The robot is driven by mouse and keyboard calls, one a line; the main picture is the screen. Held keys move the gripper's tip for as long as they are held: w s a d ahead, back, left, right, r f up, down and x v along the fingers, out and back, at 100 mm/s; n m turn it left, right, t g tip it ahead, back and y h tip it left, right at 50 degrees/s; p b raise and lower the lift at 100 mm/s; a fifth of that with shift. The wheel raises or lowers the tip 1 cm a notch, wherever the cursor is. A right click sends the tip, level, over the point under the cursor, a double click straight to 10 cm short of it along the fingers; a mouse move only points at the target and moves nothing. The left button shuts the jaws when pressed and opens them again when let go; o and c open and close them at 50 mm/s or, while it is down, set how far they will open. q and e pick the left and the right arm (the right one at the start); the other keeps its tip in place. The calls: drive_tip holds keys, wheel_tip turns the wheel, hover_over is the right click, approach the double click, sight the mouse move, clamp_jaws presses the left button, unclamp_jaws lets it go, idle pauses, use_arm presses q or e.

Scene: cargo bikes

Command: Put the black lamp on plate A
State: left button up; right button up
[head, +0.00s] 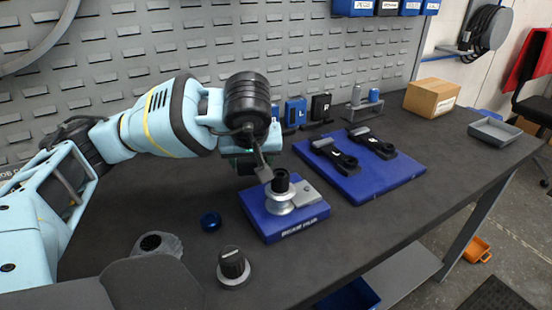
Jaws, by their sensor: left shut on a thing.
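My left gripper (265,172) reaches down from the left over the blue fixture block (285,230). Its fingers are shut at a short black cylindrical piece (281,182), which looks like the black lamp. This piece is upright, right above a round silver part (279,206) on the block; I cannot tell whether it rests on it. A black knob-like piece with a silver base (233,265) stands on the table in front. I cannot make out a letter A on any plate. My right gripper is not in view.
A blue board (400,178) with two black clamp-like parts lies to the right. A blue disc (210,221) and a grey round piece (155,243) lie at front left. A cardboard box (431,97) and grey tray (492,131) stand far right. The table's right front is clear.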

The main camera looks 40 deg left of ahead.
use_arm(q)
drive_tip(key=w, duration=0.2)
drive_tip(key=w+a, duration=0.1)
drive_tip(key=w, duration=0.5)
drive_tip(key=shift+a+f, duration=0.15)
drive_tip(key=shift+f, duration=0.15)
drive_tip(key=shift+w+f, duration=0.2)
drive_tip(key=shift+f, duration=1.6)
drive_tip(key=shift+f, duration=0.1)
drive_tip(key=o, duration=1)
